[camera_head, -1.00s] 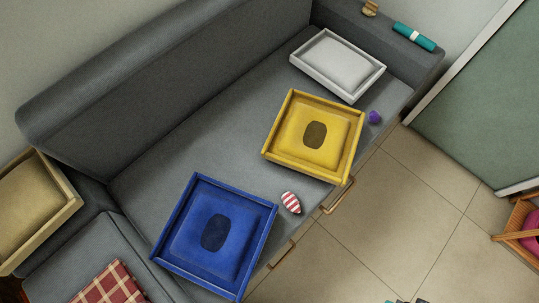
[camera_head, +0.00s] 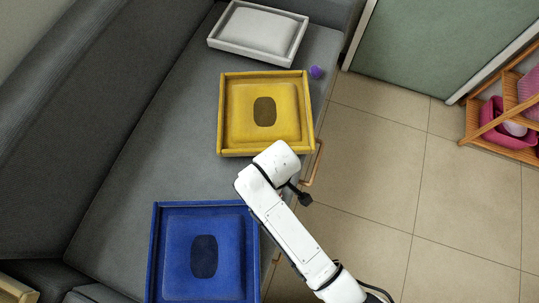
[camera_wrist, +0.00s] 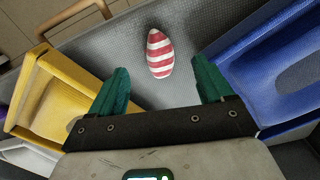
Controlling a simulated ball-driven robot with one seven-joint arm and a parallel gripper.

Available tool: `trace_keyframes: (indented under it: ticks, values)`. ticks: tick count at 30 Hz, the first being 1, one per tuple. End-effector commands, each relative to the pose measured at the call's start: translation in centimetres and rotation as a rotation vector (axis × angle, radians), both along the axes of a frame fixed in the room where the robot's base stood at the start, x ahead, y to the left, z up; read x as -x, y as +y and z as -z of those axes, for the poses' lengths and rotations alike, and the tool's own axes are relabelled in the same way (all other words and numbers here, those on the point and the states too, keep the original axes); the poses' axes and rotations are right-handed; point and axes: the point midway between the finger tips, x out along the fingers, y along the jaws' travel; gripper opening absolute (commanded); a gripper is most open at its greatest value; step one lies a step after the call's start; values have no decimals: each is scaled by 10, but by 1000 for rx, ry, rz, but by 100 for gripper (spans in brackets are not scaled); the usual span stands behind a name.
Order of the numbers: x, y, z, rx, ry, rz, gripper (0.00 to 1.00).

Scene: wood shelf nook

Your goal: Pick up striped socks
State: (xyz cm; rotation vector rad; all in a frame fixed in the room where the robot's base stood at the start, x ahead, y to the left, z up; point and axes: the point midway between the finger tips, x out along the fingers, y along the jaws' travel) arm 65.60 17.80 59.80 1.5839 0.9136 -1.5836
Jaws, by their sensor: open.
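The striped socks (camera_wrist: 159,54) are a red-and-white rolled bundle. In the wrist view they lie on the grey sofa seat, between the yellow tray and the blue tray. My gripper (camera_wrist: 162,88) is open and empty, its two green fingers apart. The socks show beyond the fingertips, near the middle of the gap, and do not appear held. In the head view my white arm reaches over the sofa's front edge and hides the socks; the fingers do not show there.
A yellow tray (camera_head: 224,115) and a blue tray (camera_head: 155,250), each with a cushion, flank the arm. A white tray (camera_head: 216,42) and a purple object (camera_head: 316,72) are farther back. A handle (camera_head: 314,163) sticks out at the sofa front. The tiled floor (camera_head: 375,200) is clear.

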Motion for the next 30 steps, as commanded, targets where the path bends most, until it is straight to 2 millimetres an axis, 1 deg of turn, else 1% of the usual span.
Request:
trace_keyframes:
  ticks: [1, 6, 9, 14, 22, 26, 30]
  values:
    - [0, 1, 9, 1, 2, -5, 80]
    - [0, 1, 35, 1, 2, -4, 80]
    - [0, 0, 46, 0, 1, -3, 80]
    - [0, -1, 55, 0, 1, -2, 80]
    - [-1, -6, 93, 1, 2, -3, 80]
    - [-1, -6, 103, 1, 1, -3, 80]
    - [-1, -6, 104, 0, 0, -2, 80]
